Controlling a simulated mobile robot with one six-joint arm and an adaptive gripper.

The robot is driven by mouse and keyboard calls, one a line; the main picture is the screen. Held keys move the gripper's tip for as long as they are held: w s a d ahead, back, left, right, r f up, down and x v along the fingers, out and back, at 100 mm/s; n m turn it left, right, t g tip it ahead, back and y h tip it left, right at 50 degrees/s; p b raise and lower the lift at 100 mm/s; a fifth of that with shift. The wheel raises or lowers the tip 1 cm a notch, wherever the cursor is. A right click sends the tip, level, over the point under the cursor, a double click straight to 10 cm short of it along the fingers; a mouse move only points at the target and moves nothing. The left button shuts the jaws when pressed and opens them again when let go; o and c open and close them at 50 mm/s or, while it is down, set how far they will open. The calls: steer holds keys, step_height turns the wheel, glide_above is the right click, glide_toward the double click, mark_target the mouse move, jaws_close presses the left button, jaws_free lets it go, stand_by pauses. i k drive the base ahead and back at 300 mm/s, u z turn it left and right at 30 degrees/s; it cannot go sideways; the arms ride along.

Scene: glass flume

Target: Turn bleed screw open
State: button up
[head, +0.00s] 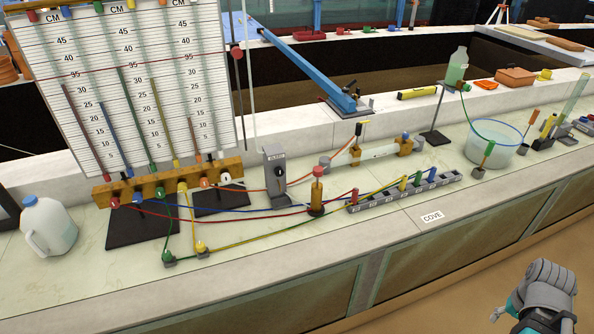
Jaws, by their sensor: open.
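A grey upright block (275,172) with a small label on top, too small to read surely, stands on the pale bench in front of the manometer board. A dark round knob (279,172) on its front face may be the bleed screw; which way it is turned is hard to tell. My gripper (501,314) is at the lower right, out over the floor in front of the bench, far from the block. It looks open and empty, with part of it cut off by the bottom edge.
The manometer board (130,75) with coloured tubes stands at left, above a wooden manifold (165,188). Coloured hoses cross the bench to a grey port strip (405,190). A wooden post with a red top (317,190) stands right of the block. A water bowl (492,143) is further right.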

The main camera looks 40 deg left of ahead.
mark_target(278, 172)
steer(key=z, duration=0.55)
steer(key=k, duration=1.1)
steer(key=u, duration=1.35)
steer(key=i, duration=0.35)
steer(key=u, duration=0.05)
